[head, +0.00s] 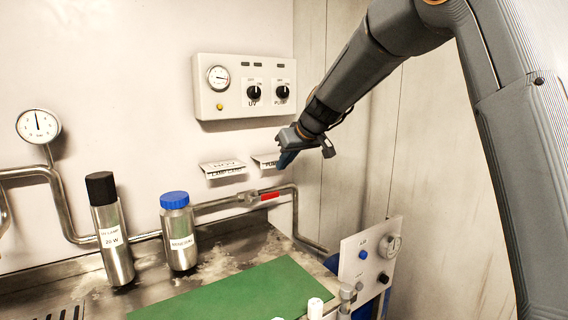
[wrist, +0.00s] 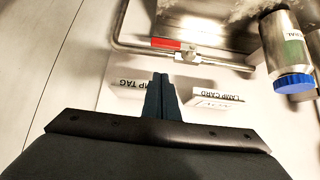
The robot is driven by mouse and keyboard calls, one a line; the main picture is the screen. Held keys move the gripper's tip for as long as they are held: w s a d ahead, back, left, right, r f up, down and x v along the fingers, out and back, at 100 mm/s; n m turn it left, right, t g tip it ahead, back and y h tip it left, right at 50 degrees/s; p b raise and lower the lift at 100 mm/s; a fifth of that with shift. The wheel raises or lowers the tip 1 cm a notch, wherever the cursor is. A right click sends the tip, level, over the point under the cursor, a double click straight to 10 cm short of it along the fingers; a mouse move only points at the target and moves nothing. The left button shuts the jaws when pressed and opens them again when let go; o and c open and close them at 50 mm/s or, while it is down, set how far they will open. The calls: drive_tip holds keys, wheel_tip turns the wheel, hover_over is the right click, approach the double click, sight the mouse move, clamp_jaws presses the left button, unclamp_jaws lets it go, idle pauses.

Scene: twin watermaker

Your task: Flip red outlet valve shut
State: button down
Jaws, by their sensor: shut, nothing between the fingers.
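The red valve handle (head: 270,196) sits on the steel outlet pipe (head: 222,202) low on the wall, right of the valve body (head: 247,197). It lies along the pipe's line. In the wrist view the red handle (wrist: 166,43) is beyond my fingertips, left of the valve body (wrist: 187,55). My gripper (head: 285,160) is shut and empty, above the handle in the head view and apart from it. Its closed fingers (wrist: 160,84) point towards the pipe in the wrist view.
Two label cards, (head: 222,169) and (head: 266,161), stick out from the wall near my gripper. A control box (head: 245,87) hangs above. A blue-capped bottle (head: 178,232) and a black-capped cylinder (head: 110,230) stand left. A green mat (head: 235,292) covers the bench front.

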sight(265, 197)
drive_tip(key=w+a+f+p, duration=0.2)
drive_tip(key=w+f, duration=0.2)
drive_tip(key=f, duration=0.5)
drive_tip(key=shift+a, duration=0.4)
